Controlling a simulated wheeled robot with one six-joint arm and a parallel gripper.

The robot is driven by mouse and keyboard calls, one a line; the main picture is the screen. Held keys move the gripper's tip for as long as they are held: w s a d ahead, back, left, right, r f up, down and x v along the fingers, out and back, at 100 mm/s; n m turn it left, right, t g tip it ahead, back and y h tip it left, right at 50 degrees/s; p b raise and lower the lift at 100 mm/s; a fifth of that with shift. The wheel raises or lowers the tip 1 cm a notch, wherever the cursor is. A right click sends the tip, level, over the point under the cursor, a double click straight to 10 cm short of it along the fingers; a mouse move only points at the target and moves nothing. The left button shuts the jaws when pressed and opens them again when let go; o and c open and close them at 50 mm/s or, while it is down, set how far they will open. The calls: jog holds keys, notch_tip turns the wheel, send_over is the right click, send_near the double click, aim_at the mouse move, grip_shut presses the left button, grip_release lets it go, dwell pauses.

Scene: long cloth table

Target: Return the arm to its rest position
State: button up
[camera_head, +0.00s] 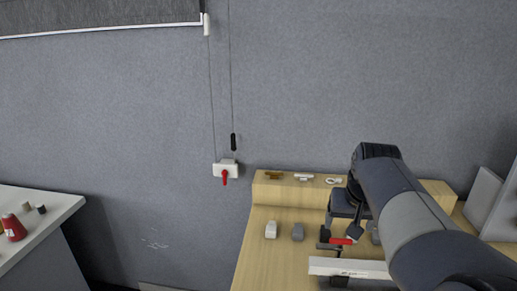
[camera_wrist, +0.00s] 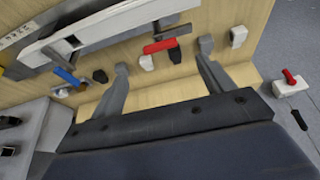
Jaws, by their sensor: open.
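My arm reaches in from the lower right in the head view, its wrist bent down over the wooden table. My gripper (camera_head: 341,232) points down there, partly hidden by the arm. In the wrist view my gripper (camera_wrist: 163,55) has its two grey fingers spread wide with nothing held. A red-handled part (camera_wrist: 160,46) shows between and beyond the fingertips; it also shows below the gripper in the head view (camera_head: 341,241). I cannot tell the gap between fingers and table.
A long white bar (camera_head: 345,267) lies in front of the gripper. Small blocks (camera_head: 271,230) stand to its left. A raised wooden ledge (camera_head: 262,191) holds small fittings behind. A wall box with a red lever (camera_head: 225,176) hangs left. A white table (camera_head: 60,205) stands far left.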

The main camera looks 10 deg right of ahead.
aim_at(342, 240)
jog(key=x, duration=0.8)
jog(key=shift+f, duration=0.35)
jog(key=shift+r+n+y+b, duration=0.2)
jog(key=shift+n+y+b, duration=0.1)
jog(key=shift+n, duration=0.3)
